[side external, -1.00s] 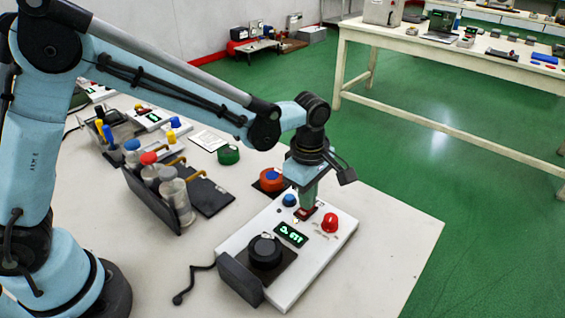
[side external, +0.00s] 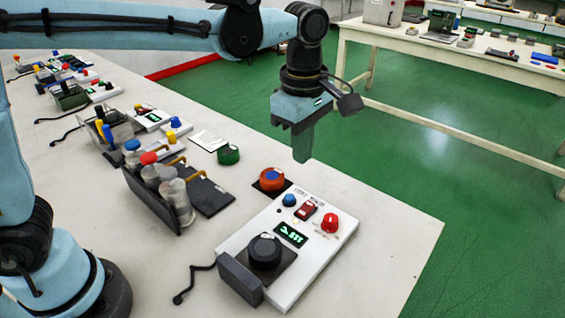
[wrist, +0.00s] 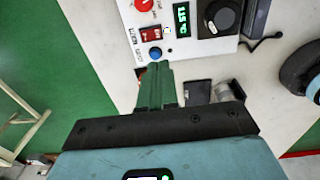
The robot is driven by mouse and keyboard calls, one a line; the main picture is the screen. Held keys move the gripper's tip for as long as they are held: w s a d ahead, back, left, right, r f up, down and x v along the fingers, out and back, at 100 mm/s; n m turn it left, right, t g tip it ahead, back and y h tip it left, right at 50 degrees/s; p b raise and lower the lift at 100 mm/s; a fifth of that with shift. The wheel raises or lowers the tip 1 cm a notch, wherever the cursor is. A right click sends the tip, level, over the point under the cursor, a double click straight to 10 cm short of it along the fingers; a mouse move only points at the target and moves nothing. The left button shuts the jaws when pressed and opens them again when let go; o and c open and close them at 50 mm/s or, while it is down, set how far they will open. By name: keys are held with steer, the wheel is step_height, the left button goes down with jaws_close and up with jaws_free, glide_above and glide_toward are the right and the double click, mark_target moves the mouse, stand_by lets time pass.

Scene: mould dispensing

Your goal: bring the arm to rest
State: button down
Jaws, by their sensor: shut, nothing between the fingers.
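My gripper (side external: 302,157) hangs in the air above the back end of the white control box, pointing down, clear of everything. Its green fingers are shut together with nothing between them; they also show in the wrist view (wrist: 157,68). The white control box (side external: 320,245) lies on the table with a black dial (side external: 265,251), a lit green display (side external: 291,235), a red rocker switch (side external: 306,211), a red knob (side external: 330,222) and a blue button (side external: 289,200). The wrist view shows the switch (wrist: 151,34) and blue button (wrist: 155,53) just beyond the fingertips.
An orange and blue round piece (side external: 272,179) sits behind the box. A dark rack (side external: 153,196) with capped bottles stands to the left, near a green cap (side external: 228,155). Several similar boxes line the table's far left. The table's right front (side external: 385,265) is bare.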

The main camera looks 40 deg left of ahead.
steer(key=shift+a+r, duration=0.1)
stand_by(0.3)
steer(key=s+a+f+m+t, duration=0.1)
steer(key=s+a+m+t, duration=0.2)
steer(key=a+m, duration=0.4)
steer(key=s+a+f+m+t, duration=0.2)
steer(key=s+a+m, duration=0.4)
steer(key=m, duration=0.4)
steer(key=shift+s+a+f+t, duration=0.25)
steer(key=shift+a+t, duration=0.45)
steer(key=shift+a, duration=0.2)
steer(key=c, duration=1.7)
jaws_free()
steer(key=shift+s+a+f+m, duration=0.1)
steer(key=shift+m, duration=0.3)
steer(key=shift+o, duration=2.3)
steer(key=w+d+r+g, duration=0.3)
steer(key=w+d, duration=0.3)
steer(key=shift+w+d+h, duration=0.15)
steer(key=shift+d+h, duration=0.15)
steer(key=shift+d, duration=0.05)
steer(key=g, duration=0.4)
glide_toward(302, 212)
steer(key=f, duration=0.7)
steer(key=shift+d+f, duration=0.3)
steer(key=shift+f, duration=0.05)
